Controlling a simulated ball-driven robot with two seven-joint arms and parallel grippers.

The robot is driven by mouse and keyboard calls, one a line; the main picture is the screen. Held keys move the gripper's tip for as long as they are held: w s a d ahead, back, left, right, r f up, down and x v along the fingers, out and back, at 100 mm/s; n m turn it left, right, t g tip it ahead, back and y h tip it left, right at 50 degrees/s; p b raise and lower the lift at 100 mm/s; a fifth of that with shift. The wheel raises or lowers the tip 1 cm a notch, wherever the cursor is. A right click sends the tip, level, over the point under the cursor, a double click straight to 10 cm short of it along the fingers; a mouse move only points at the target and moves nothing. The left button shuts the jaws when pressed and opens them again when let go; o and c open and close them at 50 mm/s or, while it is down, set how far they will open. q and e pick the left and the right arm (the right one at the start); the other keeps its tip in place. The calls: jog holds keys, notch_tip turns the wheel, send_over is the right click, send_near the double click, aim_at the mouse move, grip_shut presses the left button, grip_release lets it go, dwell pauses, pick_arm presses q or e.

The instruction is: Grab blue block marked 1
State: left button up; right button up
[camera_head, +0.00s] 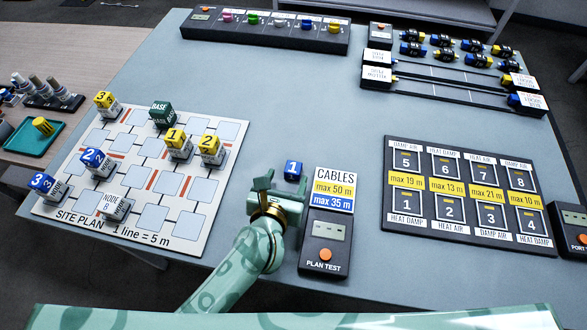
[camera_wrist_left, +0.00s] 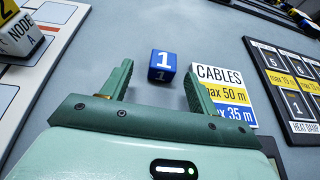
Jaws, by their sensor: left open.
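The blue block marked 1 (camera_head: 293,170) stands on the grey table, left of the CABLES card. It also shows in the left wrist view (camera_wrist_left: 162,66), just beyond the fingertips and roughly midway between them. My left gripper (camera_head: 278,184) is open and empty, close to the block on its near side. Its two green fingers show apart in the left wrist view (camera_wrist_left: 157,80). The block is apart from both fingers there. My right gripper is not in view.
The CABLES card (camera_head: 335,190) and the PLAN TEST box (camera_head: 325,243) stand close on the right. The site plan board (camera_head: 190,223) with several coloured blocks lies on the left. The numbered panel (camera_head: 465,239) lies further right. The table beyond the block is clear.

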aim_at(291, 175)
pick_arm(q)
jog(key=x, duration=0.1)
jog(key=b+x, duration=0.1)
jog(key=x, duration=0.2)
jog(key=shift+d+f, duration=0.2)
jog(key=shift+d, duration=0.1)
jog(key=shift+w+b, duration=0.3)
jog(key=shift+w, duration=0.1)
jog(key=shift+s, duration=0.1)
jog(key=shift+c, duration=0.7)
jog(key=c, duration=0.9)
